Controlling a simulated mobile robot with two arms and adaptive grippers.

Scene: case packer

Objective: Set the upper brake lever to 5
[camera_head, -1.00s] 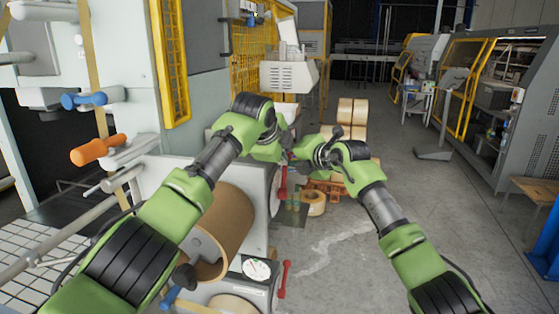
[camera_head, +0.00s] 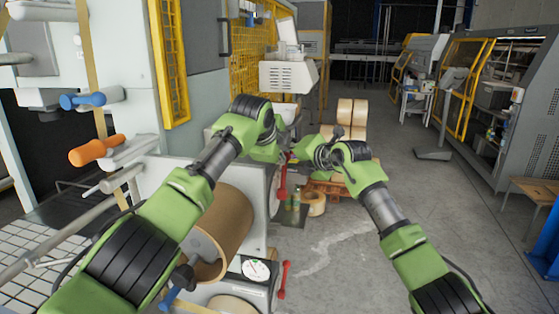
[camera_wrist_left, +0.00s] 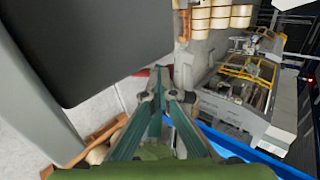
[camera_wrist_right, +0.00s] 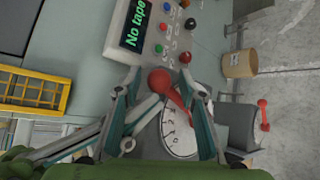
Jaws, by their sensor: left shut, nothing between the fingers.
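The upper brake lever is red; its arm (camera_head: 282,182) shows beside the upper dial's pale housing in the head view. In the right wrist view its round red knob (camera_wrist_right: 160,80) lies between the fingers of my right gripper (camera_wrist_right: 160,84). These fingers stand apart, and I cannot tell whether they touch the knob. The white upper dial (camera_wrist_right: 184,138) is just beyond, partly hidden by a finger; its numbers are too small to read surely. My left gripper (camera_wrist_left: 165,97) is shut and empty, beside a dark grey panel (camera_wrist_left: 105,45).
The lower dial (camera_head: 256,268) and its red lever (camera_head: 284,280) are nearer me. A "No tape" display (camera_wrist_right: 136,24) with buttons is close to my right gripper. A brown tape roll (camera_head: 228,225) is beneath my left arm. The floor (camera_head: 440,205) at right is clear.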

